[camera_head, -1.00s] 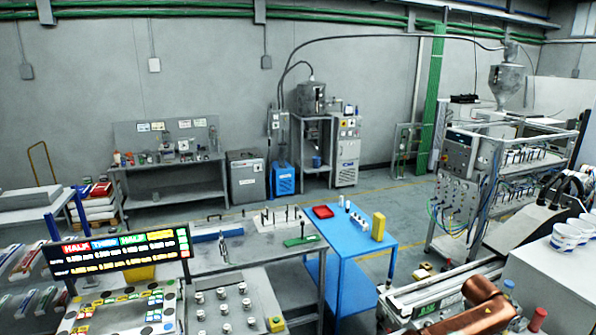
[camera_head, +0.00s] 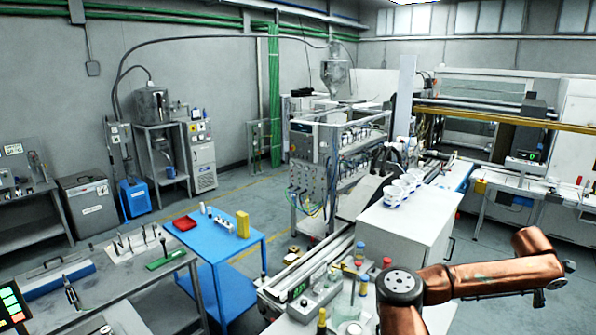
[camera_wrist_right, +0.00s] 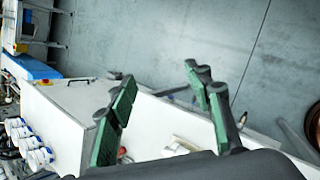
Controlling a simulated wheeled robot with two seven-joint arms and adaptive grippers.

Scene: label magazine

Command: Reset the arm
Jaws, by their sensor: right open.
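My right arm (camera_head: 480,275), copper-coloured, comes in at the lower right of the head view. It is bent and reaches out to the right. In the right wrist view my right gripper (camera_wrist_right: 163,108) has its green-padded fingers spread apart, with nothing between them. A white cabinet top and the grey floor show behind the fingers. My left arm and left gripper are not in view.
White cups (camera_head: 403,188) stand on a white cabinet (camera_head: 405,225) left of the arm; they also show in the wrist view (camera_wrist_right: 28,143). A blue table (camera_head: 215,250) stands further left. Capped bottles (camera_head: 360,252) are close to the arm. Grey floor (camera_head: 490,232) lies open beyond it.

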